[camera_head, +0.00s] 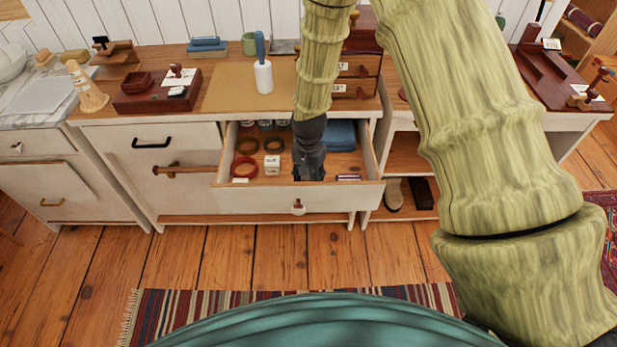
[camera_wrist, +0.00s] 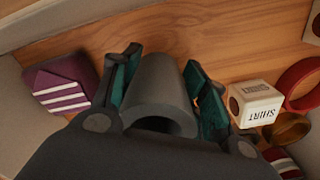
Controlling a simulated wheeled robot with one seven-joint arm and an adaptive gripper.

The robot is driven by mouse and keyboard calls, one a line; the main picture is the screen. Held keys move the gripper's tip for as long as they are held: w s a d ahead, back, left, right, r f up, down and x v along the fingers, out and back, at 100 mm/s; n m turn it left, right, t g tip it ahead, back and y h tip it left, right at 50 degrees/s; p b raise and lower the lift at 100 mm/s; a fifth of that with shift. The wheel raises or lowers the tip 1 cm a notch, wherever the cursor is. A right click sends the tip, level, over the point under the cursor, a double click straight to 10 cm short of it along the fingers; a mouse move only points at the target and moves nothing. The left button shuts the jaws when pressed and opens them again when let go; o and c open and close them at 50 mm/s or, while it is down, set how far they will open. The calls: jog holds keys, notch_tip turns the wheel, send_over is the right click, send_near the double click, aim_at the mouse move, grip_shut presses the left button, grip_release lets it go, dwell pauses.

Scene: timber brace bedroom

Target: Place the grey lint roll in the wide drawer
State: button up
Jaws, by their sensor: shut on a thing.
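The grey lint roll (camera_wrist: 158,92) is a dark grey hollow cylinder in the wrist view. My gripper (camera_wrist: 165,85) has its two teal-padded fingers on either side of it and is shut on it. In the head view my gripper (camera_head: 308,172) reaches down inside the open wide drawer (camera_head: 255,201), near its middle and close to the front wall. The roll is hidden or too dark to make out there. The wooden drawer floor shows close beyond the roll in the wrist view; I cannot tell whether the roll touches it.
Inside the drawer are a white lettered cube (camera_head: 272,165), a red ring (camera_head: 245,167), a dark ring (camera_head: 274,145), a blue folded item (camera_head: 340,135) and a purple striped item (camera_wrist: 60,84). The dresser top (camera_head: 225,88) holds a white bottle-like thing with a blue handle (camera_head: 263,75).

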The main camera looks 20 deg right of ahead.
jog(key=o, duration=1)
jog(key=shift+f, duration=0.1)
jog(key=shift+o, duration=0.2)
notch_tip(320, 180, up, 12)
jog(key=shift+b, duration=0.4)
